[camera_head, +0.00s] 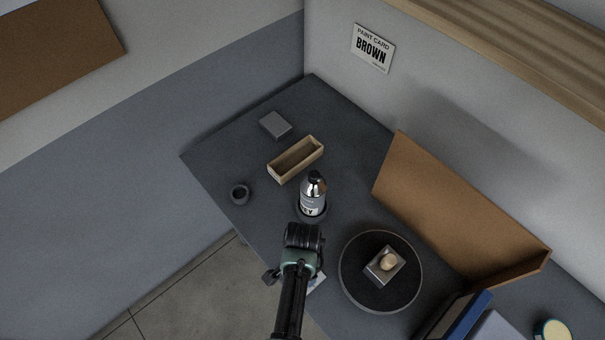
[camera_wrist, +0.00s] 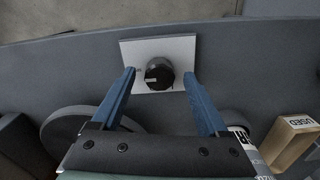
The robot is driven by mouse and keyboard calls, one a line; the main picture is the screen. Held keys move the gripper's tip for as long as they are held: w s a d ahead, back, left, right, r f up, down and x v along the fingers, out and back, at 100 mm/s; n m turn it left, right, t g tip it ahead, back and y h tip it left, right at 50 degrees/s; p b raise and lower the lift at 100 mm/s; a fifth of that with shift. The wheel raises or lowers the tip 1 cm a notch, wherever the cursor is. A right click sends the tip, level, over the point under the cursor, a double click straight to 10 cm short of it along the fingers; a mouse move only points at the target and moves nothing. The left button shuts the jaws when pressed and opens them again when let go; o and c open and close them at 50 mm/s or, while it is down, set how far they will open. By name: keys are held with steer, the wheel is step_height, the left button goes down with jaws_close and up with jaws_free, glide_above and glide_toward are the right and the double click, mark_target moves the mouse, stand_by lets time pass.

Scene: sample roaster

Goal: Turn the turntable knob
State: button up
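A dark round knob (camera_wrist: 159,74) with a small pale mark sits on a white plate (camera_wrist: 182,47) in the wrist view. In the head view my arm mostly hides this plate; only a pale corner (camera_head: 317,282) shows. My gripper (camera_wrist: 159,76) is open, with one blue finger on each side of the knob; I cannot tell whether the fingers touch it. In the head view my gripper (camera_head: 303,238) is over the front edge of the table. The turntable (camera_head: 352,285) is a dark disc to its right, bearing a small grey box (camera_head: 378,272) with a rounded tan thing.
A bottle (camera_head: 312,200) stands just behind my gripper. Farther back are a wooden tray (camera_head: 283,178), a small dark cup (camera_head: 240,194) and a grey block (camera_head: 275,125). A brown panel (camera_head: 450,205) stands behind the turntable. Blue and dark upright things (camera_head: 462,318) are at the lower right.

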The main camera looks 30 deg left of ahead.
steer(key=shift+r, duration=0.1)
step_height(320, 180, up, 13)
steer(key=b, duration=0.1)
stand_by(0.6)
stand_by(0.4)
